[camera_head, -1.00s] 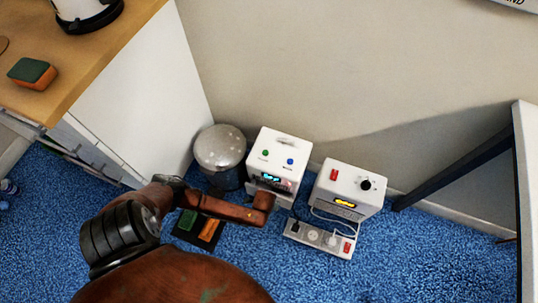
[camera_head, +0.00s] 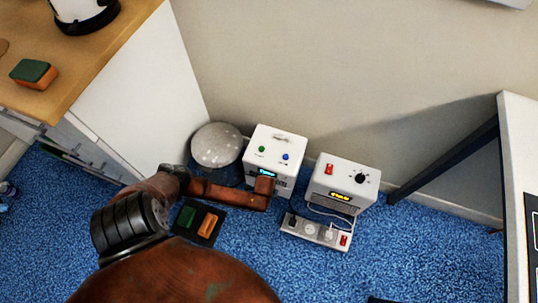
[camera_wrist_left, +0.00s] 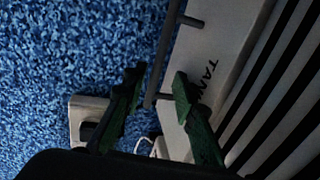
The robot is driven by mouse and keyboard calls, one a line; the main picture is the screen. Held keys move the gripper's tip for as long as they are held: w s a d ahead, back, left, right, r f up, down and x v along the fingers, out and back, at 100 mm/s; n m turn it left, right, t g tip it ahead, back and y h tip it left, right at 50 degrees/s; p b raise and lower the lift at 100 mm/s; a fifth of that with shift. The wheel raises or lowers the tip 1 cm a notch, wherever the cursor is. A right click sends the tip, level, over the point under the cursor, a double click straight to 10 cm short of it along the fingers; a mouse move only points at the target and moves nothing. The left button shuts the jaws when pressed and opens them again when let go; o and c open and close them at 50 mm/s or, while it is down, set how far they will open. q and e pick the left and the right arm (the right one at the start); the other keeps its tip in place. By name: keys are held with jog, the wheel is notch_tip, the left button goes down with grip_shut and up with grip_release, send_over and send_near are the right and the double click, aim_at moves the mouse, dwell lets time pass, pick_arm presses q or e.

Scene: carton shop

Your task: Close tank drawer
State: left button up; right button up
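The white unit (camera_head: 274,147) with green and blue buttons stands on the carpet by the wall. My rust-brown arm crosses in front of it and hides most of its front. In the left wrist view a pale drawer front (camera_wrist_left: 215,45) carries lettering that starts "TAN", with a dark bar handle (camera_wrist_left: 167,45) on short posts. My left gripper (camera_wrist_left: 155,88) is open, its green fingers apart, with the handle's lower end showing between them. I cannot tell contact, nor how far out the drawer is. The right gripper is not in view.
A second white unit (camera_head: 342,185) and a power strip (camera_head: 316,232) with plugs and cords stand close on the right. A grey-lidded bin (camera_head: 217,145) is on the left. A black tray (camera_head: 207,239) with green and orange blocks lies in front. Blue carpet is open at right.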

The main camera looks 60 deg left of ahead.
pick_arm(q)
notch_tip(320, 180, up, 12)
jog(key=s+d, duration=0.1)
jog(key=s, duration=0.1)
jog(key=shift+d, duration=0.2)
dwell(0.3)
jog(key=shift+f, duration=0.15)
